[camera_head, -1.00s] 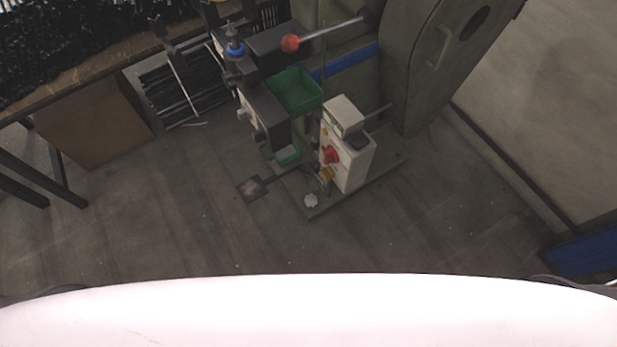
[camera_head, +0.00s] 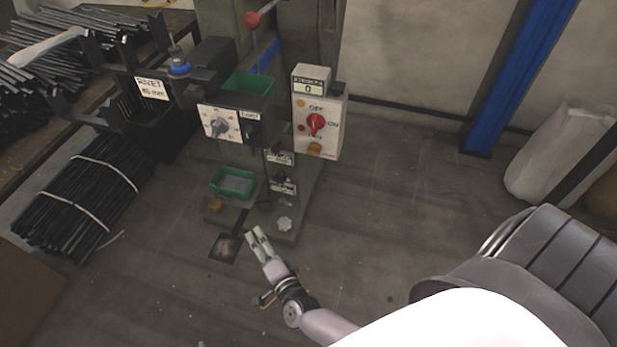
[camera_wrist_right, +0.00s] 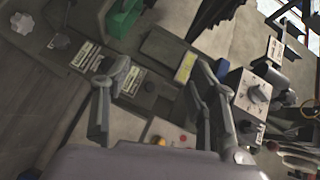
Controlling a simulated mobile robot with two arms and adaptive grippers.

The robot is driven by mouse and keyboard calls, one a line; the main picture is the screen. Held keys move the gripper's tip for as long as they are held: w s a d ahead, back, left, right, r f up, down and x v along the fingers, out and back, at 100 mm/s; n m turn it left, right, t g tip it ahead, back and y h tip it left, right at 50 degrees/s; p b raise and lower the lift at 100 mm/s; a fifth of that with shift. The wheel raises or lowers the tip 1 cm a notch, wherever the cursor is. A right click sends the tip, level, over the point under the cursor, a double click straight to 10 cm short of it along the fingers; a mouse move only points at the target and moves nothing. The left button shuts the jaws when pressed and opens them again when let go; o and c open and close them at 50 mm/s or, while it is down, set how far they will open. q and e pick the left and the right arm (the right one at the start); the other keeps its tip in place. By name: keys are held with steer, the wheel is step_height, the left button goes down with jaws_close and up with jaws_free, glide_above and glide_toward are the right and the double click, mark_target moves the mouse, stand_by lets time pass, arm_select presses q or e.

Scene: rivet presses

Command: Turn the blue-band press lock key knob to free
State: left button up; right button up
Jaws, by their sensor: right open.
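The press with the blue band (camera_head: 264,58) stands at the centre back of the head view. A white panel on it carries a grey knob (camera_head: 217,126), also in the right wrist view (camera_wrist_right: 258,93). Beside that is a black knob (camera_head: 252,130). Lower down are an upper labelled plate (camera_head: 280,157) and a lower labelled plate (camera_head: 284,187), each with a small dark fitting; their wording is unreadable. I cannot tell which part is the lock key knob. My right gripper (camera_head: 257,232) is open and empty, in front of the press base. My left gripper is out of view.
A white box with a red knob (camera_head: 316,123) stands at the press's right. A green tray (camera_head: 233,184) sits low in front, and a pale star knob (camera_head: 284,223) is on the base. Bundled black rods (camera_head: 75,210) lie left.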

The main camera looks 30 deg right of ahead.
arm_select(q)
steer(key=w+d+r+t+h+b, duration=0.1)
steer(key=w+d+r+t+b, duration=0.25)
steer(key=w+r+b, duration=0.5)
arm_select(e)
steer(key=w+d+r+m+t+h, duration=0.1)
steer(key=w+d+r+m+h, duration=0.25)
steer(key=m, duration=0.55)
steer(key=d+r+m+h, duration=0.3)
steer(key=r+m+h, duration=0.25)
steer(key=m, duration=0.35)
steer(key=m+g+h+b, duration=0.4)
steer(key=m+g+b, duration=0.15)
steer(key=m, duration=0.65)
glide_toward(313, 154)
steer(key=b+x, duration=0.2)
steer(key=x, duration=0.6)
steer(key=shift+w+d+f, duration=0.1)
steer(key=shift+w+d, duration=0.1)
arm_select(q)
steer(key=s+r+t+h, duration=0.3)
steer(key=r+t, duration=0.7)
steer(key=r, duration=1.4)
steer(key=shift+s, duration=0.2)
arm_select(e)
steer(key=shift+w+d, duration=0.3)
steer(key=shift+d, duration=0.05)
steer(key=shift+c, duration=0.5)
